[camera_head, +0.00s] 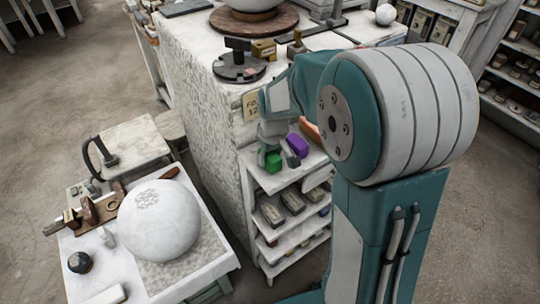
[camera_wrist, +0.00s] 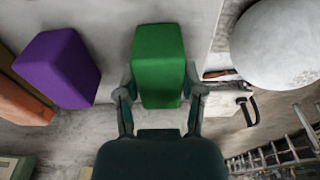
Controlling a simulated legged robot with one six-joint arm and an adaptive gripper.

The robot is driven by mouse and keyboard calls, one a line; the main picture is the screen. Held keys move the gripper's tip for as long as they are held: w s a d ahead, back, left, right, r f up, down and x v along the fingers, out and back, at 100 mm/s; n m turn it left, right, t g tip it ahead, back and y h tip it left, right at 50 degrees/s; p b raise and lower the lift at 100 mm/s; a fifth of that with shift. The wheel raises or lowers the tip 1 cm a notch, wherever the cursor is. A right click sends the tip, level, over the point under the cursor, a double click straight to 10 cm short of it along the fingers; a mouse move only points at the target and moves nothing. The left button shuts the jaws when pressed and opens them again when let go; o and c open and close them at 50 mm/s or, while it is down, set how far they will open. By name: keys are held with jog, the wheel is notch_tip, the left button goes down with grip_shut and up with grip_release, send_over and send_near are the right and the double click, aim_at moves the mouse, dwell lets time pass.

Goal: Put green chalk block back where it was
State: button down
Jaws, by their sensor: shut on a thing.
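The green chalk block (camera_head: 273,162) is at the left front part of the shelf unit's top (camera_head: 262,180). It also shows large and upright between the fingers in the wrist view (camera_wrist: 159,65). My gripper (camera_wrist: 160,98) is shut on it, with one finger at each side. In the head view my gripper (camera_head: 277,152) is partly hidden by its own wrist. I cannot tell whether the block touches the shelf top.
A purple block (camera_head: 297,145) stands to the right of the green one, with an orange block (camera_head: 310,130) behind it. A tall plaster-covered block (camera_head: 200,130) rises close on the left. A table with a large white sphere (camera_head: 160,220) stands front left.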

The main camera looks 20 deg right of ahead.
aim_at(273, 157)
jog(key=shift+f, duration=0.1)
jog(key=shift+c, duration=1)
grip_release()
notch_tip(273, 157, up, 12)
jog(key=s, duration=0.2)
jog(key=s+r+m+t, duration=0.3)
jog(key=s+t, duration=0.1)
jog(key=s, duration=1.5)
jog(key=shift+m, duration=0.3)
